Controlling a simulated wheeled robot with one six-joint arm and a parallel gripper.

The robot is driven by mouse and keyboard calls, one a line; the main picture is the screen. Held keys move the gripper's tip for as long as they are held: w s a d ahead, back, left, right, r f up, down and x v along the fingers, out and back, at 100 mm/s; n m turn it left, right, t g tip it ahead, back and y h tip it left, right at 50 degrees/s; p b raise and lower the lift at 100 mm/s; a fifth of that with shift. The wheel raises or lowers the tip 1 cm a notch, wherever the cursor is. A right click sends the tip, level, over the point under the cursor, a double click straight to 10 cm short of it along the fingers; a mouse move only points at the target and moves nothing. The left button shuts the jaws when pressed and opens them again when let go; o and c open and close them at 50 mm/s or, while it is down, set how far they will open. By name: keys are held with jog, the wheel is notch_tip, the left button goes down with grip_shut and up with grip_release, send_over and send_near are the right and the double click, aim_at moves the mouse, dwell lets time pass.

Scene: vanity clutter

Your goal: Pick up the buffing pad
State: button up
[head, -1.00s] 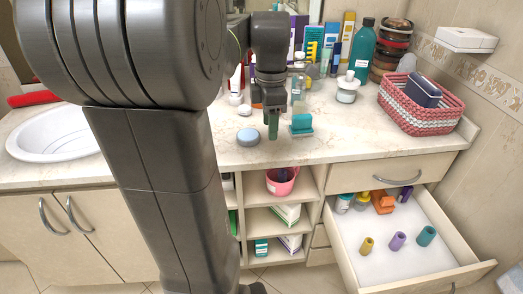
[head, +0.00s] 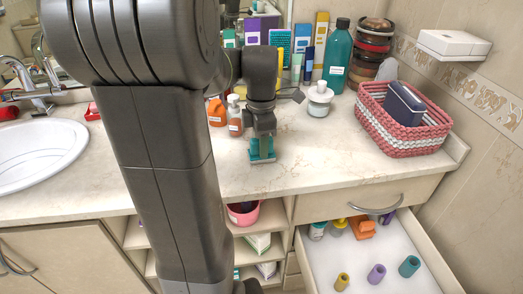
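A small teal block, which I take to be the buffing pad (head: 262,157), is on the marble counter near its front edge, in the middle of the head view. My gripper (head: 262,148) points straight down at it, with the fingers at the block and covering part of it. Whether the fingers are closed on it or only around it is too small to tell. The block appears to rest on the counter.
Behind stand an orange bottle (head: 235,116), a white-lidded jar (head: 319,100) and a teal bottle (head: 336,58). A woven basket (head: 420,139) is at right. An open drawer (head: 350,262) juts out below. The counter right of my gripper is clear.

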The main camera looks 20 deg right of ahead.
grip_shut()
